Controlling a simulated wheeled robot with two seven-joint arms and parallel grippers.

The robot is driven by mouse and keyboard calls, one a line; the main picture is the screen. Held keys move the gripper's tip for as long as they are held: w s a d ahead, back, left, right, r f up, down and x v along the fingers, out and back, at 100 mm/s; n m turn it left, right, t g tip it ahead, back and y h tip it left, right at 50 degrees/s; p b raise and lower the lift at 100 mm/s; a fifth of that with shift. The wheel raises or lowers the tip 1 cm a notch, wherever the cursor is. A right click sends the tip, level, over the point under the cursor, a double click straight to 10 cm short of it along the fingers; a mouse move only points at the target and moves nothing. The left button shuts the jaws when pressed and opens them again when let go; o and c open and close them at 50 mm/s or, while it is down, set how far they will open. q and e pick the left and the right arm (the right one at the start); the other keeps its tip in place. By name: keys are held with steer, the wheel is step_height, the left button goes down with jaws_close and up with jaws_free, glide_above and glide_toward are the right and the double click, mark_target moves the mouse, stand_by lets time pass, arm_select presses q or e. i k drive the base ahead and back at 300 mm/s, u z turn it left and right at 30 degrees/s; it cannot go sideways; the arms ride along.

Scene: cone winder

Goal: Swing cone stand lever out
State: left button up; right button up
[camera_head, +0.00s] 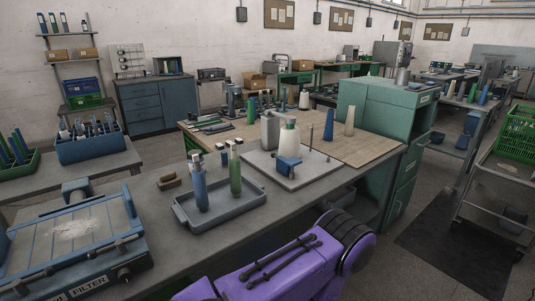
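A device that looks like the cone winder stands on a pale base plate (309,176) on the bench. It has a grey upright housing (270,131), a pale cone with a greenish top (289,139) beside it, and a blue part (288,167) in front, below the cone. A thin upright rod (309,139) stands at the right of the plate. I cannot tell which part is the cone stand lever or how it is turned. Neither of my grippers is in view.
Behind are a blue cone (328,126) and a beige cone (349,122). A green cabinet (378,103) stands at the back right; a blue-framed unit (75,240) sits front left.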

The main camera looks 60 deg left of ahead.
mark_target(282, 168)
steer(key=u, duration=0.65)
steer(key=i, duration=0.75)
steer(key=u, duration=0.75)
